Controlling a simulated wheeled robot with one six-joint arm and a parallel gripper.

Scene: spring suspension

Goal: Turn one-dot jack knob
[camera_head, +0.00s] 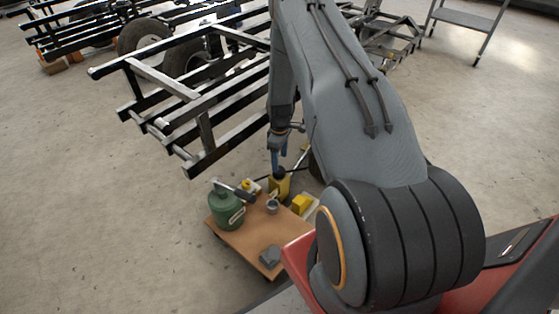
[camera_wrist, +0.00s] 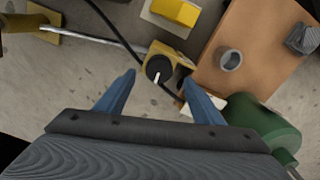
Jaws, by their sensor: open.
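A yellow jack body with a round black knob (camera_wrist: 158,69) is near the middle of the wrist view. The knob has a white pointer mark. I cannot make out any dots on the body. In the head view the yellow jack (camera_head: 280,187) is small, at the far edge of the brown board, with a dark top under my gripper. My gripper (camera_wrist: 158,77) has two blue fingers spread apart, one on each side of the knob in the picture. It is open and empty, and I cannot tell its height above the knob. In the head view my gripper (camera_head: 278,158) points down.
The brown board (camera_head: 248,242) holds a green canister (camera_head: 226,208), a grey cup (camera_head: 272,207) and a dark grey block (camera_head: 270,255). A yellow block (camera_head: 300,203) is to the right. A black cable and metal rod (camera_wrist: 92,39) run near the jack. A black trailer frame (camera_head: 190,110) stands behind.

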